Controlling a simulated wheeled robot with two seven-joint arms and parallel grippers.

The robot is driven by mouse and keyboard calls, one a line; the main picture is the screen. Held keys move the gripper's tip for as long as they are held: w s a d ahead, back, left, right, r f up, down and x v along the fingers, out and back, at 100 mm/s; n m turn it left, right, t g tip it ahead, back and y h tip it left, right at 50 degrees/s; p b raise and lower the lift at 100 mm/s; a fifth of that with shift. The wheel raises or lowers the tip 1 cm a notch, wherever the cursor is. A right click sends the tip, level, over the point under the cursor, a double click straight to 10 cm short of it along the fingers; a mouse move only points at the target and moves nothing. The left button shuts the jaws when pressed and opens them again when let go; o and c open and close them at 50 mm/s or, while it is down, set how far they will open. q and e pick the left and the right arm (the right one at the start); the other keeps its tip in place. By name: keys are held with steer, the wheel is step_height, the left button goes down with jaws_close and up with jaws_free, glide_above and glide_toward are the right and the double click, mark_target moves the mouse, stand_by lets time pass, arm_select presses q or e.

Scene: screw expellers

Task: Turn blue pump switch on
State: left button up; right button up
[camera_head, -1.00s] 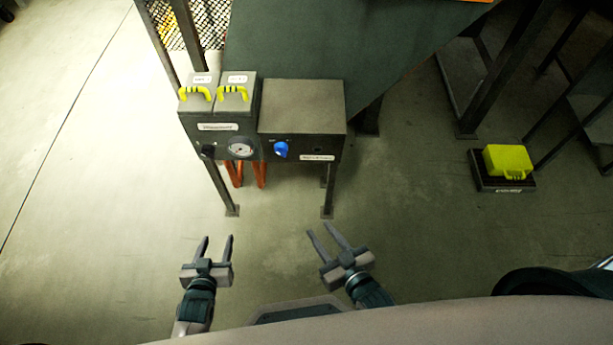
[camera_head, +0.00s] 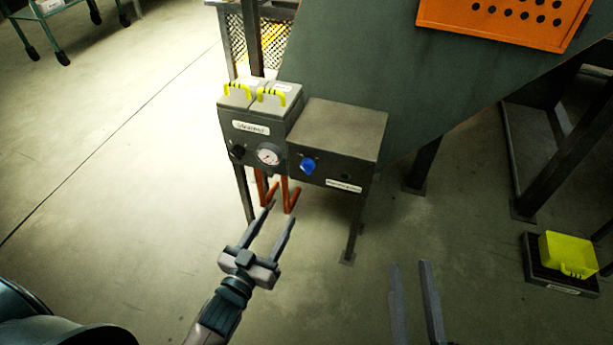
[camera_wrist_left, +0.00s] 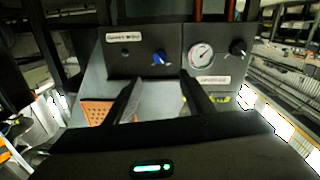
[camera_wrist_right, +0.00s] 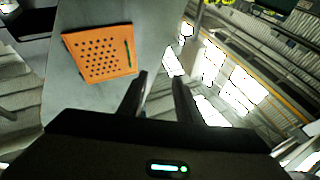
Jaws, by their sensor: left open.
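The blue pump switch (camera_head: 308,166) is a round knob on the front of the right-hand grey control box (camera_head: 338,138). In the left wrist view the blue knob (camera_wrist_left: 160,58) shows above and between my fingers; that view is upside down. My left gripper (camera_head: 280,212) is open and empty, below and in front of the box, apart from the knob. My right gripper (camera_head: 410,264) is open and empty at the lower right, further from the box; its base is out of the head view.
A black knob (camera_head: 237,151) and a gauge (camera_head: 268,155) sit on the neighbouring box, with yellow handles (camera_head: 271,93) on top. Orange pipes (camera_head: 290,196) hang below. A yellow box (camera_head: 567,254) stands at right.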

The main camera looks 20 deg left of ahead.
arm_select(q)
steer(key=b, duration=0.3)
glide_toward(305, 171)
steer(key=w, duration=0.7)
steer(key=shift+w+d, duration=0.15)
steer(key=shift+w, duration=0.3)
steer(key=shift+w+d, duration=0.2)
steer(key=shift+w, duration=0.3)
arm_select(e)
step_height(305, 171, up, 6)
steer(key=s+d+t, duration=0.1)
steer(key=d+t, duration=0.1)
steer(key=t, duration=0.2)
steer(key=shift+d+r+t+y, duration=0.25)
steer(key=shift+d+t+y, duration=0.05)
steer(key=shift+t+y, duration=0.1)
arm_select(q)
steer(key=c, duration=1)
